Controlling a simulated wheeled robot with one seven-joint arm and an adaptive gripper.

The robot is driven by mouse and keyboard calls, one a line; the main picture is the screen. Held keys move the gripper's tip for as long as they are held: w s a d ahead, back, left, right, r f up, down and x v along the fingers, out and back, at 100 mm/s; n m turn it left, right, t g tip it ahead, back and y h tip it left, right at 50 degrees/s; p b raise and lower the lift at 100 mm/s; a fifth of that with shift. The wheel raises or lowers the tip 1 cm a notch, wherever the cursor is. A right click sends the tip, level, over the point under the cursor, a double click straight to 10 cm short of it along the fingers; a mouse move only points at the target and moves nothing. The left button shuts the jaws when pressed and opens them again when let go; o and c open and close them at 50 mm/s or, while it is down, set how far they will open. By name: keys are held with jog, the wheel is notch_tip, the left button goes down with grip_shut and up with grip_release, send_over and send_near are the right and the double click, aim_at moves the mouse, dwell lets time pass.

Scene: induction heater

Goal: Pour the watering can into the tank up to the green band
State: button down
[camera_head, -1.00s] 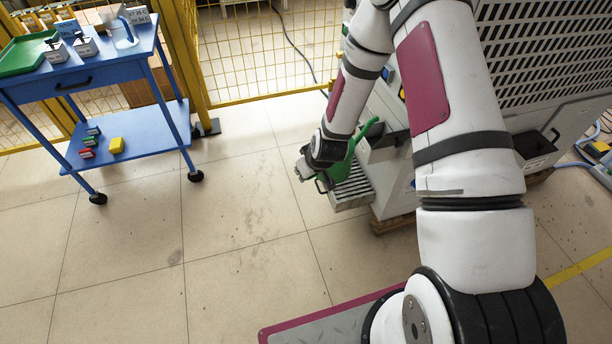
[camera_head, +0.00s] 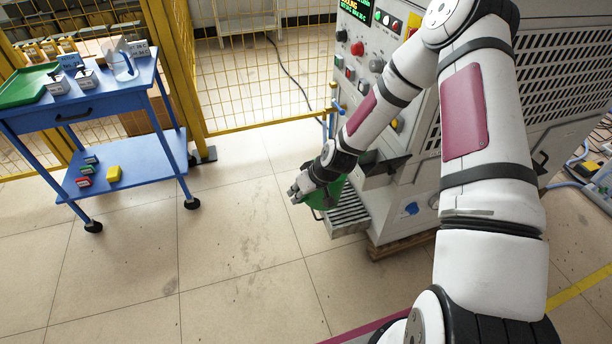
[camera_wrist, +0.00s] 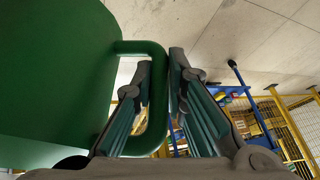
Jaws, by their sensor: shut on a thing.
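The green watering can (camera_head: 326,196) hangs from my gripper (camera_head: 299,191), beside the front of the induction heater machine (camera_head: 420,185). In the wrist view its green body (camera_wrist: 55,70) fills the left side. The fingers of my gripper (camera_wrist: 163,75) are closed around its loop handle (camera_wrist: 156,100). The can's spout and the water inside are hidden. A dark open-topped box (camera_head: 385,168) juts from the machine right of the can; I cannot tell whether it is the tank. No green band can be made out.
A slatted metal step (camera_head: 348,214) is at the machine's base, just below and right of the can. A blue cart (camera_head: 115,85) with a green tray (camera_head: 28,86) and a clear jug (camera_head: 122,66) stands at left. Yellow fencing (camera_head: 265,85) runs behind. The middle floor is clear.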

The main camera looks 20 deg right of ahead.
jog(key=shift+w+d+r, duration=0.1)
jog(key=shift+w, duration=0.05)
dwell(0.3)
jog(key=w+m+p, duration=0.1)
jog(key=w, duration=0.1)
jog(key=w+a+m+p, duration=0.1)
jog(key=w, duration=0.1)
jog(key=shift+w+a+r+t, duration=0.1)
jog(key=shift+w+r+t, duration=0.1)
jog(key=shift+w+t, duration=0.15)
jog(key=shift+m+y, duration=0.4)
jog(key=shift+y, duration=0.3)
jog(key=shift+d+r+p, duration=0.2)
jog(key=shift+r+p, duration=0.4)
jog(key=shift+r, duration=0.65)
jog(key=shift+d+r+p, duration=0.2)
jog(key=shift+r+p, duration=0.35)
jog(key=shift+r, duration=0.65)
dwell(3.5)
